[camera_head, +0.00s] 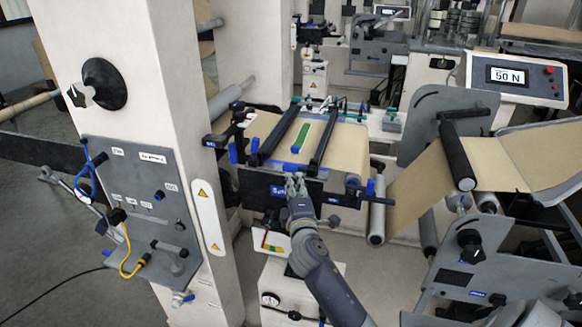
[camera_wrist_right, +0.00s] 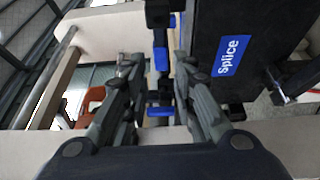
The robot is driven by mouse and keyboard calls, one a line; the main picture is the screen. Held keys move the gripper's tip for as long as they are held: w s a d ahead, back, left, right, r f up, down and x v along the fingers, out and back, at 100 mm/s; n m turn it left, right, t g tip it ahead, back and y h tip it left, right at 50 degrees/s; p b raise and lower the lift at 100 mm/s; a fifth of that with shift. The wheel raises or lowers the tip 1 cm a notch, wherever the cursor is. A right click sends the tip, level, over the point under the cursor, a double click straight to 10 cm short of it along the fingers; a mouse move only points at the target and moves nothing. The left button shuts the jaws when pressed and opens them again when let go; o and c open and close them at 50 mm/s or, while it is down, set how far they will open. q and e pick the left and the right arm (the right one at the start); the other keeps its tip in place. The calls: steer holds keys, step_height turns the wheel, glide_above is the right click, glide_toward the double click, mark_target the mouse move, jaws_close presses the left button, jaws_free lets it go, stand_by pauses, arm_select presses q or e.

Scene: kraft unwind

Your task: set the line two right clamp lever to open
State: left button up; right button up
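The splice table (camera_head: 345,150) stands in the middle of the head view, with brown web and two black clamp bars across it. Its dark front panel carries a blue "Splice" label, seen large in the wrist view (camera_wrist_right: 229,56). Blue-ended levers show at the table's right end (camera_head: 370,187) and left end (camera_head: 233,153); I cannot tell which is the right clamp lever. My right gripper (camera_head: 295,182) is in front of the panel near the label. In the wrist view its fingers (camera_wrist_right: 157,68) are apart, with blue parts (camera_wrist_right: 160,110) visible between them; contact is unclear. My left gripper is out of view.
A white column with a grey control panel (camera_head: 150,195) stands at the left. Rollers and brown web (camera_head: 425,185) lie to the right of the table. A display reading "50 N" (camera_head: 510,76) is at the upper right. A white cabinet stands below the table.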

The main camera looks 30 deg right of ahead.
mark_target(291, 171)
steer(key=p+x, duration=0.1)
steer(key=x, duration=0.8)
jaws_close()
